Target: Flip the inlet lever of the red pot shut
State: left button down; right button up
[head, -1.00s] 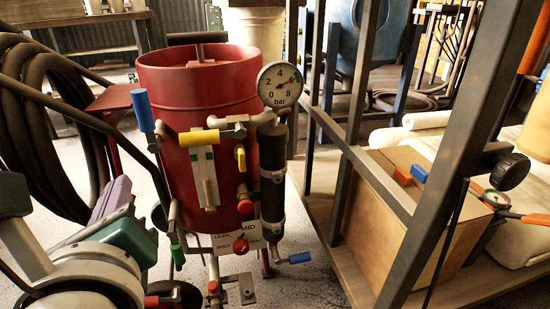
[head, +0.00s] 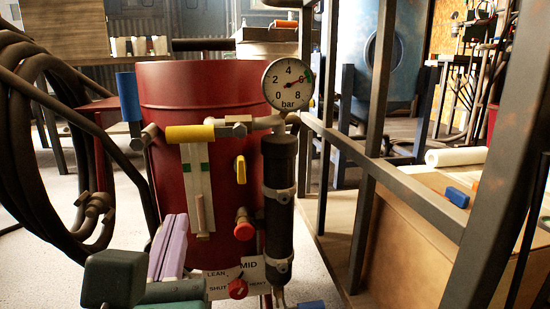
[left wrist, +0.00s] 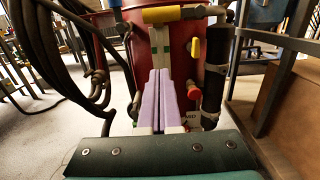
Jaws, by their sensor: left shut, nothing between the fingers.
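The red pot (head: 215,85) stands upright ahead of me. No label shows which is the inlet lever. My left gripper (head: 174,222) is low in front of the pot, below the yellow sleeve, its purple fingers closed together and empty. In the left wrist view, the fingers (left wrist: 160,75) point up toward the pot below the yellow sleeve (left wrist: 160,14). My right gripper is out of view.
A round gauge (head: 287,84) and black cylinder (head: 279,185) stand at the pot's right. Black hoses (head: 50,150) hang at left. A dark metal frame (head: 375,140) blocks the right.

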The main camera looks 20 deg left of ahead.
aim_at(208, 131)
pick_arm(q)
jog(key=w+a+r+b, duration=0.4)
jog(key=w+a, duration=0.1)
jog(key=w, duration=0.4)
jog(key=shift+a+r+b, duration=0.25)
jog(key=shift+a+b, duration=0.05)
jog(key=shift+w, duration=0.1)
